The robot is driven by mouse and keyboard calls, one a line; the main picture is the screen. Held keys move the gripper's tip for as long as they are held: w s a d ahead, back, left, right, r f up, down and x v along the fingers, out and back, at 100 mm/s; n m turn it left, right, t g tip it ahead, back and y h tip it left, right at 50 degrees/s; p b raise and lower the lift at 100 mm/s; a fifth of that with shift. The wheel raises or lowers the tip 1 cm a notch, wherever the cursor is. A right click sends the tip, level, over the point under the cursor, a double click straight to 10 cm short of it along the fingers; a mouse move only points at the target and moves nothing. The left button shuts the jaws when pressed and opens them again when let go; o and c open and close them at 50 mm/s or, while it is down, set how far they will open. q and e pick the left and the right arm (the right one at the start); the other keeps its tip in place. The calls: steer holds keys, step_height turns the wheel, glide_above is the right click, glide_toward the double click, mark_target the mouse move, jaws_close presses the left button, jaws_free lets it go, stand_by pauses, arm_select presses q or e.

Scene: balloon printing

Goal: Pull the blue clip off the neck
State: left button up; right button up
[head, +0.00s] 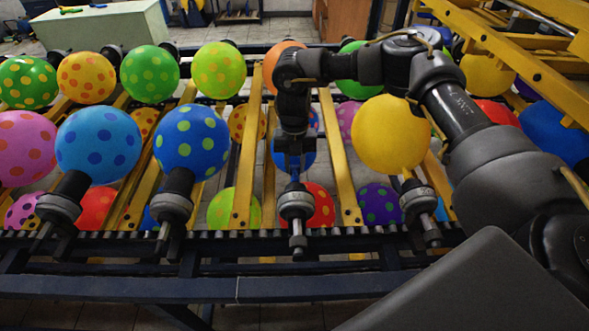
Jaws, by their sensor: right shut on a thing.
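My right gripper (294,168) points down in the middle of the row, right above a black nozzle holder (297,203) on the front rail. It is shut on a small blue thing at its fingertips, which I take for the blue clip; its outline is hard to tell from the blue balloon (311,152) behind it. The neck is mostly hidden by the fingers, and I cannot tell whether the clip still touches it. My left gripper is not in view.
Dotted balloons stand in rows, with a blue one (191,137) to the left and a plain yellow one (391,134) close to the right under my arm. Yellow bars (340,165) run between them. A dark front rail (200,290) crosses below. A pale cabinet (105,27) stands far back.

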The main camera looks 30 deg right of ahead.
mark_target(295, 165)
steer(key=shift+r+p, duration=3.15)
steer(key=shift+r, duration=1.1)
